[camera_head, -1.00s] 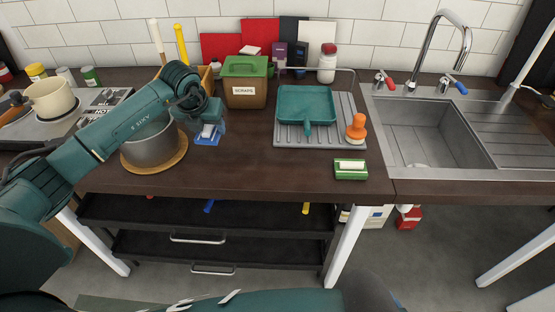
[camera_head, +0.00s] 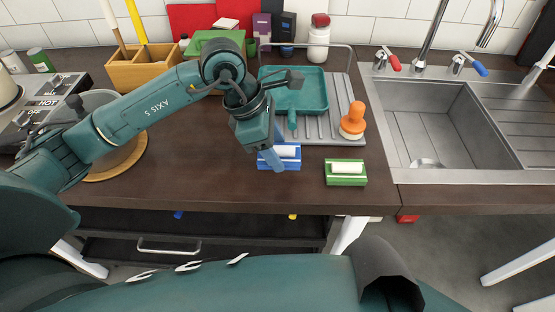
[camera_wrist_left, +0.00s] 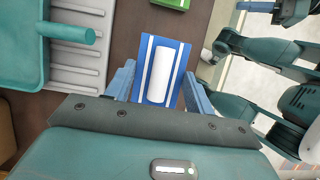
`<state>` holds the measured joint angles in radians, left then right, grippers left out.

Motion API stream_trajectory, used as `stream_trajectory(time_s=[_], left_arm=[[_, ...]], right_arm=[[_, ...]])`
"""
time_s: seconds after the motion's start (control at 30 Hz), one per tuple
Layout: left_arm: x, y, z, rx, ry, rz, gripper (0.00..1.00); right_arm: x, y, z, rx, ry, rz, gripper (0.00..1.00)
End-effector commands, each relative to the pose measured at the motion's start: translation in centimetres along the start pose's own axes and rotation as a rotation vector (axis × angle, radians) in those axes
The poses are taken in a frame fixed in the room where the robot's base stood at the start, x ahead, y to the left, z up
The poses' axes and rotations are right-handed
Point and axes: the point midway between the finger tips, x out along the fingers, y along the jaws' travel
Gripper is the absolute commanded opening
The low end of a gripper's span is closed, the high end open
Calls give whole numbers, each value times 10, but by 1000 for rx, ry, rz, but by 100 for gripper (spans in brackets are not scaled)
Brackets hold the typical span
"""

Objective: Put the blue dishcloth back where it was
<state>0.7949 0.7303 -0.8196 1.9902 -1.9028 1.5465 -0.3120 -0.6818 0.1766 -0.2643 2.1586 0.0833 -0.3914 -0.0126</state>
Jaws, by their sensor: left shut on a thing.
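The blue dishcloth (camera_head: 286,160), with white stripes and a white roll-like part on top, is at the tip of my left gripper (camera_head: 273,160), to the left of the green dishcloth (camera_head: 346,173). In the left wrist view the blue dishcloth (camera_wrist_left: 150,82) lies between the two blue fingers of my left gripper (camera_wrist_left: 158,90), which is shut on it. I cannot tell whether it touches the counter. Part of my right arm shows in the left wrist view, with what seems to be my right gripper (camera_wrist_left: 285,10) cut off at the top edge; its jaws are unclear.
Behind the blue dishcloth is a grey drainer (camera_head: 320,128) with a teal pan (camera_head: 308,88) and an orange-handled brush (camera_head: 353,120). The sink (camera_head: 430,125) is on the right. A pot on a round wooden board (camera_head: 128,160) stands left. The front counter strip is clear.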

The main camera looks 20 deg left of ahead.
Motion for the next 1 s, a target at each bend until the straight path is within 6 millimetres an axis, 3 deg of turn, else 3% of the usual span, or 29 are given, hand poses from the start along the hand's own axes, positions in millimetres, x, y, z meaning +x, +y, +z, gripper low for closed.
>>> stream_trajectory(time_s=[0.4, 0.8, 0.83, 1.0], left_arm=[[42, 0, -18, -4, 0, 0, 28], [50, 1, -21, -2, -1, 4, 28], [49, 1, -20, -2, -1, 4, 55], [48, 1, -20, -3, -1, 3, 69]], right_arm=[[1, 1, 5, -6, -15, 3, 36], [4, 4, 8, -3, -9, 6, 36], [3, 4, 6, -2, -7, 6, 36], [2, 3, 2, -2, 0, 5, 36]])
